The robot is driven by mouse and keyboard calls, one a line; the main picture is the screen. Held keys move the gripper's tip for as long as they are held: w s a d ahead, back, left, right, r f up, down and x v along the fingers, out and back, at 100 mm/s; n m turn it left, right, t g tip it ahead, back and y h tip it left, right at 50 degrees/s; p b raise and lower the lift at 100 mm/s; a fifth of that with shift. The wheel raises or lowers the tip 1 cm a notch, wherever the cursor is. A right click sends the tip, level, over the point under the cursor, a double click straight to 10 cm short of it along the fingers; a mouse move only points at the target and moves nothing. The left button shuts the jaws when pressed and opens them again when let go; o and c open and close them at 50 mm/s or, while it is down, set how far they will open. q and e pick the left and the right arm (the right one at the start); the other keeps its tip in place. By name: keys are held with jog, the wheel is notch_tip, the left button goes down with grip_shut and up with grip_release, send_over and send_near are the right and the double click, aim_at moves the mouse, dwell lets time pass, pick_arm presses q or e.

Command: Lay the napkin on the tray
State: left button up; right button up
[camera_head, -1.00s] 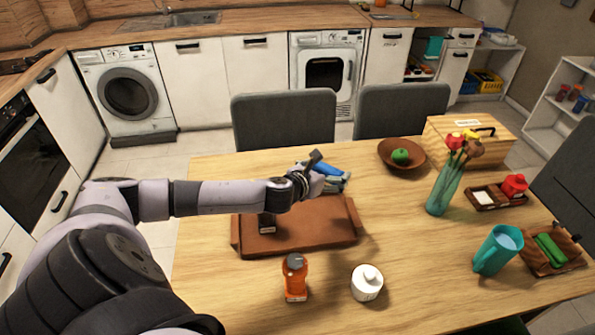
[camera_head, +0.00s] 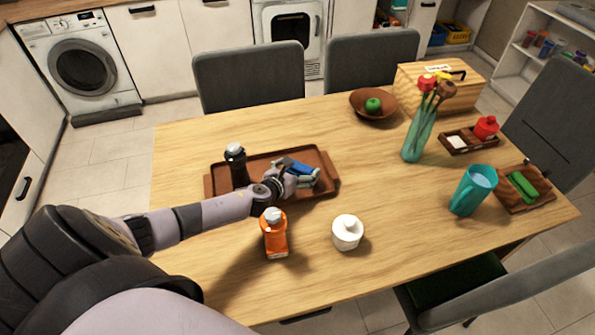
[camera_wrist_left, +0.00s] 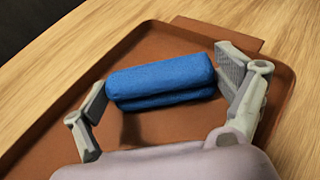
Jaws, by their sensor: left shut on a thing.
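The napkin is a blue folded roll. In the head view the napkin (camera_head: 301,168) is over the right part of the brown tray (camera_head: 262,162). My left gripper (camera_head: 296,176) is shut on it. In the left wrist view the napkin (camera_wrist_left: 160,82) lies between the two fingers of my left gripper (camera_wrist_left: 166,92), one at each end. The tray (camera_wrist_left: 62,128) is beneath it, with a dark shadow below the napkin. I cannot tell whether the napkin touches the tray. My right gripper is in neither view.
A dark bottle (camera_head: 237,168) stands on the tray's left part. An orange bottle (camera_head: 274,238) and a white lidded pot (camera_head: 347,234) stand in front of the tray. A bowl (camera_head: 372,108), vase (camera_head: 418,138) and teal jug (camera_head: 473,190) stand further right. The table between is clear.

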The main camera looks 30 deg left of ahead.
pick_arm(q)
jog(key=shift+f, duration=0.15)
jog(key=o, duration=0.8)
jog(key=shift+c, duration=0.2)
jog(key=shift+r, duration=0.2)
jog(key=shift+s+r, duration=0.1)
jog(key=shift+s, duration=0.2)
jog(key=v, duration=0.6)
jog(key=shift+s+r, duration=0.15)
jog(key=shift+s, duration=0.25)
